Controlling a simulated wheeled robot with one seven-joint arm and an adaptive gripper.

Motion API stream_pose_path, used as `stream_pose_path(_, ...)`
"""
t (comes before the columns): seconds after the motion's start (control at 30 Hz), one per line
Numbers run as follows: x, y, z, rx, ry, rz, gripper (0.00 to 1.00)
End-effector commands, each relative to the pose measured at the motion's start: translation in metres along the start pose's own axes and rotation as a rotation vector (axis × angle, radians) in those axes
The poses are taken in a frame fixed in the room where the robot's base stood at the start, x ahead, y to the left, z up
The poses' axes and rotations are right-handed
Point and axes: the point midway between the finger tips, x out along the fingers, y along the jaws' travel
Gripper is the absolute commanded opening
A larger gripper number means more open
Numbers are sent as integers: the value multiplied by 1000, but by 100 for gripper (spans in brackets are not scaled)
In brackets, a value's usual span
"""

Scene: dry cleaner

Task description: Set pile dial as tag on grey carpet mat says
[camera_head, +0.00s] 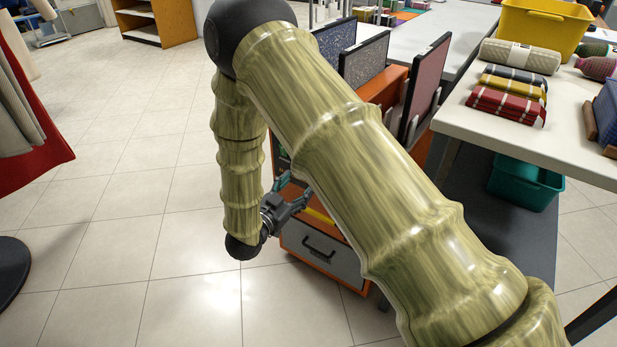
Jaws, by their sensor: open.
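I cannot tell which is the task's mat, and no tag is readable on either. The pile dial is not discernible; my arm covers much of the orange unit. My gripper (296,190) is open at the left side of this unit, above its grey drawer front (322,257). Its fingers point right, and my forearm hides what lies beyond them. I see nothing held in it.
A dull red mat (424,88) stands at the rack's right. A white table (455,112) at right bears folded plaid cloths (508,103), a rolled towel (520,57) and a yellow crate (542,30). A teal bin (525,184) sits below.

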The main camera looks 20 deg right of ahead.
Motion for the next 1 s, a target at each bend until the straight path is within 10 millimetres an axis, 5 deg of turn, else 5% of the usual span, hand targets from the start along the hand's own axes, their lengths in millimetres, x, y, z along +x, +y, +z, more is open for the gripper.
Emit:
stream_pose_path(0.4, 60, 1, 2, 0, -1, 1, 61)
stream_pose_path(0.87, 70, 0, 0, -2, -1, -1, 61)
stream_pose_path(1.0, 70, 0, 1, -2, -1, -1, 39)
